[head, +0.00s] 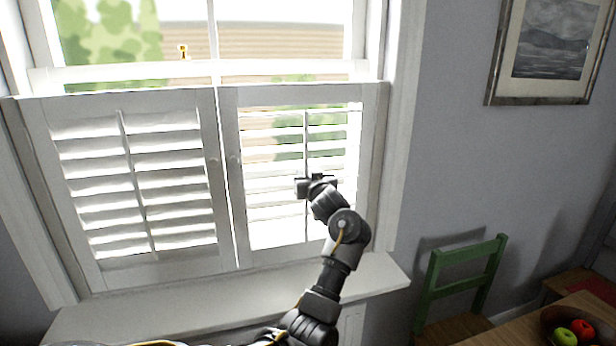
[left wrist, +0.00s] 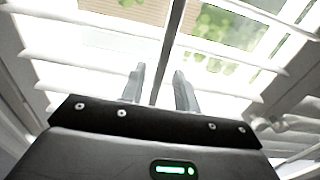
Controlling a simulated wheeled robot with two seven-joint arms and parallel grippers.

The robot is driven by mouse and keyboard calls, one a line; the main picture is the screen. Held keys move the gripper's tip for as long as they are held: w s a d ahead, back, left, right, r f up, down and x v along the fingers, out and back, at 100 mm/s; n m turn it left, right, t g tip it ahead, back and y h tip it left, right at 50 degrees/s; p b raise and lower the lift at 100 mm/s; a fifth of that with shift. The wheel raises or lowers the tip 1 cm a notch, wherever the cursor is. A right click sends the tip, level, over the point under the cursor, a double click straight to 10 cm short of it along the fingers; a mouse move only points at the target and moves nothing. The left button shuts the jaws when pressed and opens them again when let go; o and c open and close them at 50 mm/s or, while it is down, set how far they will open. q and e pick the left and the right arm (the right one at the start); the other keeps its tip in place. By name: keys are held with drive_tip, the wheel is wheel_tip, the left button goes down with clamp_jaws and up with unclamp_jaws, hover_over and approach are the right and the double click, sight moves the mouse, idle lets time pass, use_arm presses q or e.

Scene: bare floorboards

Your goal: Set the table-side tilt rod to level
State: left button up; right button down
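The table-side shutter panel (head: 370,120) is the right one of two white panels on the window. Its slats look open, with the outdoors showing between them. Its tilt rod (head: 305,140) is a thin, dark-looking upright bar down the middle of the slats. My left gripper (head: 309,184) is in front of this rod, partly hiding it. In the left wrist view, the two fingers (left wrist: 160,88) are apart, and the rod (left wrist: 170,45) runs between them with a gap on each side. Whether the rod lies fully within finger reach is unclear. My right gripper is not in view.
The left shutter panel (head: 210,200) has its own tilt rod (head: 131,165) and more steeply tilted slats. A white sill (head: 200,310) runs below. A green chair (head: 432,285) and a wooden table (head: 520,332) with a fruit bowl (head: 602,327) stand at right.

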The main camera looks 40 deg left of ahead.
use_arm(q)
drive_tip(key=b+v, duration=0.2)
drive_tip(key=v, duration=0.9)
drive_tip(key=shift+a, duration=0.1)
idle(0.4)
